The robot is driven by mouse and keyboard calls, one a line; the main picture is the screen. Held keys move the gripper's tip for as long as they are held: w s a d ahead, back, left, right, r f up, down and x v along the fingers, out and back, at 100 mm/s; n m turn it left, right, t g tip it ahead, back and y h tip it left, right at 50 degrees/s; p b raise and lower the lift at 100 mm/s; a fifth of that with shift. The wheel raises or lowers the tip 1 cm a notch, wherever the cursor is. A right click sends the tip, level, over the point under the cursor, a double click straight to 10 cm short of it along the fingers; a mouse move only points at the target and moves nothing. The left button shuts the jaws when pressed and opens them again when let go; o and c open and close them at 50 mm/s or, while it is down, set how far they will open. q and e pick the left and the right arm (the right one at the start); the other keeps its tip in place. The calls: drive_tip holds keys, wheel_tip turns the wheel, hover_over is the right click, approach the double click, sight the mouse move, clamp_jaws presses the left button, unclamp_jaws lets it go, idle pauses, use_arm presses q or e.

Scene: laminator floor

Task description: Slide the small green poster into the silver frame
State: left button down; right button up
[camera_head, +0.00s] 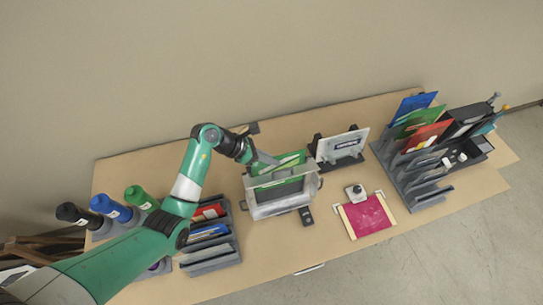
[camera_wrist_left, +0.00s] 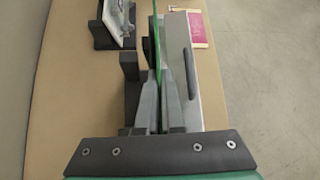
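The small green poster (camera_head: 290,160) stands upright at the silver frame's (camera_head: 268,210) top, its lower part hidden behind or inside the frame. I cannot tell how deep it sits. In the left wrist view the poster (camera_wrist_left: 156,45) is a thin green edge running between my fingers, beside the frame's silver face (camera_wrist_left: 207,90). My left gripper (camera_head: 262,159) is above the frame's back left; in the wrist view its fingers (camera_wrist_left: 159,78) are closed about the green sheet. My right gripper is not in view.
A white frame (camera_head: 351,139) stands on dark supports right of the silver one. A magenta sheet (camera_head: 368,216) lies in front of it. A grey rack (camera_head: 408,182) with coloured sheets is at right; another grey rack (camera_head: 212,265) and bottles (camera_head: 110,207) are at left.

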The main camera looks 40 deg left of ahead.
use_arm(q)
drive_tip(key=shift+f, duration=0.25)
drive_tip(key=c, duration=1)
unclamp_jaws()
drive_tip(key=v, duration=1.1)
drive_tip(key=shift+s+a+r, duration=0.1)
drive_tip(key=shift+s+r, duration=0.05)
drive_tip(key=shift+r, duration=0.15)
